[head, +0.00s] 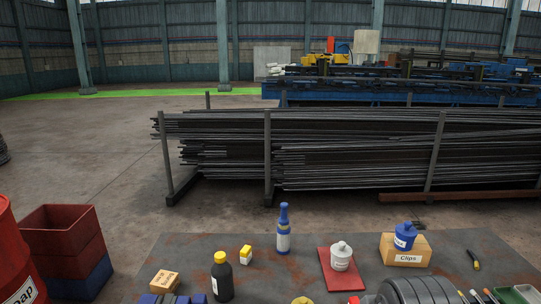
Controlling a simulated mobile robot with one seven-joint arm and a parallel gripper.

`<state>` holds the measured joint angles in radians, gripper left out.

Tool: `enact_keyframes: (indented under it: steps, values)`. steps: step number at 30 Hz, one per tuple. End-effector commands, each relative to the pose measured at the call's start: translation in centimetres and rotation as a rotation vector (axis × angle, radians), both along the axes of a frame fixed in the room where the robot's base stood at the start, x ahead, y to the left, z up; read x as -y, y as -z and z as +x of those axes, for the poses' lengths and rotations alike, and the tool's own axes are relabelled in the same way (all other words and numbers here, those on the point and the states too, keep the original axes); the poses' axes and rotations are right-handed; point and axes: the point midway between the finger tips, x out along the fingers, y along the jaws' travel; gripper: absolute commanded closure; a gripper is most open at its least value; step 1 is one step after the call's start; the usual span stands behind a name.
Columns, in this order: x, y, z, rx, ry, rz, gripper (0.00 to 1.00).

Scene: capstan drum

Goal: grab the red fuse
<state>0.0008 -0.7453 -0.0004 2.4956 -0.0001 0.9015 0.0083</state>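A small red object (354,300) shows at the bottom edge of the head view, left of the dark ribbed drum (415,290). The frame cuts it off, so I cannot tell whether it is the red fuse. No other thing in view clearly looks like a fuse. My gripper is not in view.
On the worn grey tabletop (205,250) stand a blue bottle (283,230), a black bottle (222,280), a white jar (341,258) on a red slab (328,280), and a blue jar (404,237) on a Clips box (386,252). Bins (65,240) stand left.

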Motion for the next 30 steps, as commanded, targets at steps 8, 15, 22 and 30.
enact_keyframes:
  steps: [8, 15, 22, 30]
  values:
    - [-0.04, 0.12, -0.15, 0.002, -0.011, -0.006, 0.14]
    - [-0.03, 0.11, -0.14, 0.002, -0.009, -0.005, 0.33]
    - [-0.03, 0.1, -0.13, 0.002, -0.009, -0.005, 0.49]
    - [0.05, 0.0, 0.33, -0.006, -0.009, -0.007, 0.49]
